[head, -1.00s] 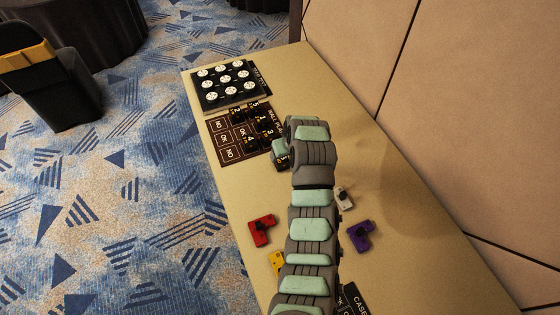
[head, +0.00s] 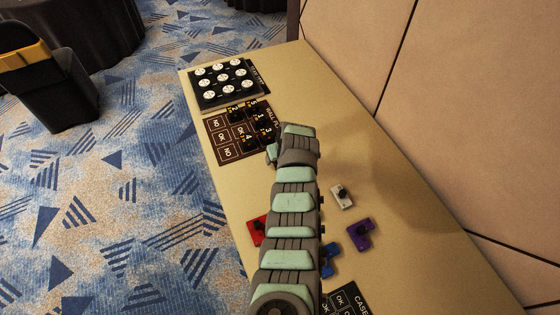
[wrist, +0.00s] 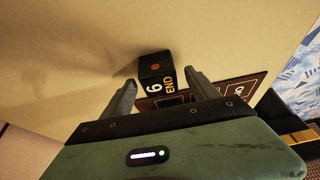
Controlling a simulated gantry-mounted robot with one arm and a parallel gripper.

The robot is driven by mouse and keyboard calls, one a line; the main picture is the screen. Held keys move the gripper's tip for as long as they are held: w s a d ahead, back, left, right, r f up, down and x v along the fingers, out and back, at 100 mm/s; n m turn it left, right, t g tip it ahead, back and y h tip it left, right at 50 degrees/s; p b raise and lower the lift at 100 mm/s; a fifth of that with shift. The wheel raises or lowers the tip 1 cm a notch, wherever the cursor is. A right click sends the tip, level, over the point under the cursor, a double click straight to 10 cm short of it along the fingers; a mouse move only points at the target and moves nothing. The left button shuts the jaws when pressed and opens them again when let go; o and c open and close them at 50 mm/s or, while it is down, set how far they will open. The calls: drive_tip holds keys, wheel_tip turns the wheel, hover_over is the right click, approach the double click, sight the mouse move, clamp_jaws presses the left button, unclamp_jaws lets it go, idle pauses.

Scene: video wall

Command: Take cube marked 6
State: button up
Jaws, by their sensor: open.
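The cube marked 6 (wrist: 155,72) is black, with a white 6, yellow "END" lettering and an orange dot on its top face. It shows in the wrist view just ahead of my gripper (wrist: 159,86). The gripper is open, with one finger toward each side of the cube and nothing clamped. I cannot tell how far the fingertips reach along the cube. In the head view my arm hides the cube, and the gripper is mostly hidden behind the wrist.
A dark board (head: 219,146) with several numbered cubes lies left of my wrist. A black rack with white discs (head: 201,91) stands beyond. White (head: 341,196), purple (head: 360,234), blue (head: 331,261) and red (head: 257,230) pieces lie near my arm. The table's right side is clear.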

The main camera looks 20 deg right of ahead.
drive_tip(key=shift+w+f, duration=0.1)
drive_tip(key=shift+f, duration=0.25)
drive_tip(key=c, duration=1.5)
